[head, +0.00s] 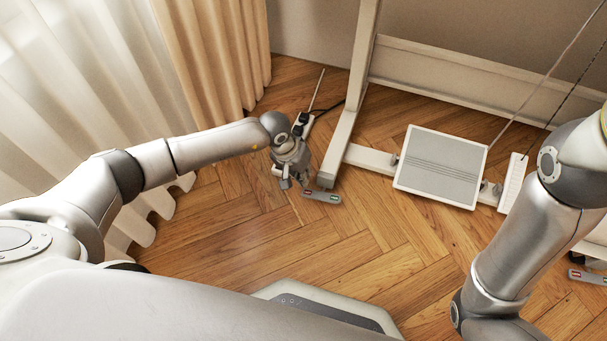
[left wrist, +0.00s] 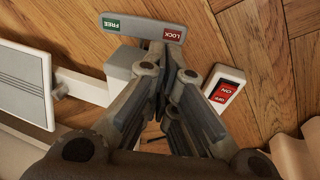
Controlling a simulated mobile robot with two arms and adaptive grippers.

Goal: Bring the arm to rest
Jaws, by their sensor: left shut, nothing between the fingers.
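My left arm reaches out from the left in the head view. Its gripper (head: 296,180) is low over the floor beside the table's foot, shut and empty. In the left wrist view the fingers (left wrist: 172,72) are together near the LOCK end of a grey lock bar (left wrist: 140,26) with a green FREE label and a red LOCK label. The bar also shows in the head view (head: 322,196); I cannot tell whether the fingertips touch it. My right arm is at the right, with its gripper out of view.
A white switch box (left wrist: 223,88) with a red ON/OFF rocker lies close beside the gripper. A pale table leg (head: 342,140) and a wide treadle (head: 440,166) stand to its right. A beige curtain (head: 215,60) hangs at left. The wooden floor (head: 240,235) nearer me is clear.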

